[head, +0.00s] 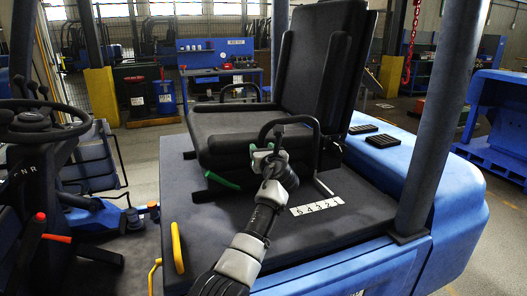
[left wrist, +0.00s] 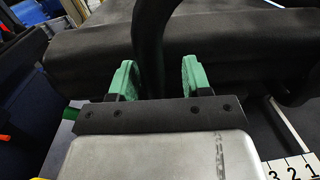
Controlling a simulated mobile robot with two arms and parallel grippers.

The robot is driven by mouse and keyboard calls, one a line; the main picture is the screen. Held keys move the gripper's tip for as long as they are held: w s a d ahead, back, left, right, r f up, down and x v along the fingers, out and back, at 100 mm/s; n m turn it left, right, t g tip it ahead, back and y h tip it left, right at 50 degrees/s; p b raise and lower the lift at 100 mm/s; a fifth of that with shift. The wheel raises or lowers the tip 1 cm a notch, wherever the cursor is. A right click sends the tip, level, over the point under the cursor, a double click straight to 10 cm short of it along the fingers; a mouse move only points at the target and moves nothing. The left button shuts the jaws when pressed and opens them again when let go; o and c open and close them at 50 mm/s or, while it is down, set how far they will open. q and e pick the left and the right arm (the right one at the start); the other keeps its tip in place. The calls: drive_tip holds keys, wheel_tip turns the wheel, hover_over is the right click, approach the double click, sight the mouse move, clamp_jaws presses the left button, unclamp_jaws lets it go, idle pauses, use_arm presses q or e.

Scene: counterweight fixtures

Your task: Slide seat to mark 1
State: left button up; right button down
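The black seat (head: 235,122) stands on the dark deck of a blue vehicle, its backrest (head: 318,50) at the right. A white number strip marked 5 4 3 2 1 (head: 317,206) lies on the deck beside the seat base; its 3, 2, 1 end shows in the left wrist view (left wrist: 292,169). A pale bar (head: 323,187) by the base points toward the strip. My left gripper (head: 266,157) is at the near black armrest loop (head: 300,118). In the left wrist view its green fingers (left wrist: 160,80) stand apart on both sides of the black tube (left wrist: 150,45), with a visible gap at right.
A green lever (head: 222,181) sticks out low at the seat's front. A steering wheel (head: 42,122) and levers are at the left. A yellow handle (head: 177,247) stands at the deck's front edge. A blue post (head: 437,115) rises at the right.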

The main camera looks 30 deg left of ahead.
use_arm(q)
drive_tip(key=shift+s+d+f, duration=0.1)
drive_tip(key=shift+s, duration=0.1)
drive_tip(key=b+v, duration=0.1)
drive_tip(key=v, duration=0.9)
drive_tip(key=shift+d+b, duration=0.2)
drive_tip(key=shift+b, duration=0.15)
